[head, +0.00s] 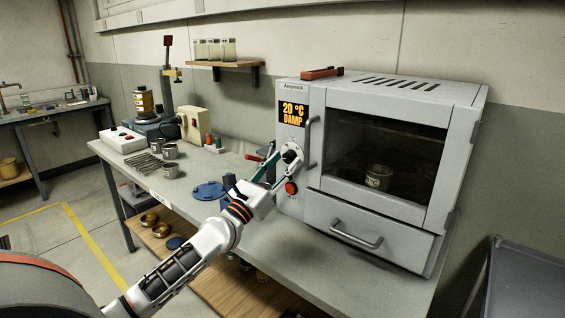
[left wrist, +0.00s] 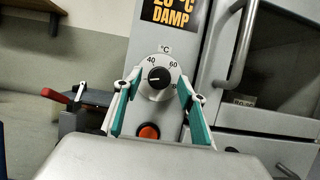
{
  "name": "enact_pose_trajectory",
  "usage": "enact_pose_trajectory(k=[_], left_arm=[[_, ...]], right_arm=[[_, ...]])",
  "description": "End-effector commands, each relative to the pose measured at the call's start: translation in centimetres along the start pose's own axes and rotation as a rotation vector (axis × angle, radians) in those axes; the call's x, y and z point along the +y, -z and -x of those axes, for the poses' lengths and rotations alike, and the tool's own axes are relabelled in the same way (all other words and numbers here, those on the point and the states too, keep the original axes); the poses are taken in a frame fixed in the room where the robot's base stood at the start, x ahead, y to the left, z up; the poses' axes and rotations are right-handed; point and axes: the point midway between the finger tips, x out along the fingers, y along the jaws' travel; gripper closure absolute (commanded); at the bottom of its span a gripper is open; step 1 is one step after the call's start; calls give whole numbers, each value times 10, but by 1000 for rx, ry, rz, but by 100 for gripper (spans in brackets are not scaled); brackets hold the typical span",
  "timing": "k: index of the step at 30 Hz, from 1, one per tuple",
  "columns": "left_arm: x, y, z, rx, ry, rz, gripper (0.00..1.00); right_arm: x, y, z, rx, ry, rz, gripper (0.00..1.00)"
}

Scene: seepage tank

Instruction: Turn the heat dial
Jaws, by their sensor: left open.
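My right gripper is in neither view.
An orange-red button (left wrist: 149,131) is just below the dial. A display (head: 293,113) reads 20 °C DAMP. The oven's vertical door handle (head: 312,142) stands right of the dial. A tin (head: 378,177) is inside the oven.

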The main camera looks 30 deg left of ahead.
Motion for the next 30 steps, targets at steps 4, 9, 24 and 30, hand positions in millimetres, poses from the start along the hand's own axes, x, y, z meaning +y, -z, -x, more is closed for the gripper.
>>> enact_pose_trajectory(k=[4,9,24,30], left_arm=[[0,0,-2,0,1,0,59],[0,0,-2,0,1,-1,67],[0,2,-1,2,16,-37,97],[2,5,0,5,56,-134,97]], right_arm=[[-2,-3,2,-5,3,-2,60],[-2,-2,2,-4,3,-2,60],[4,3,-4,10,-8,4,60],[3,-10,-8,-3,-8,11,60]])
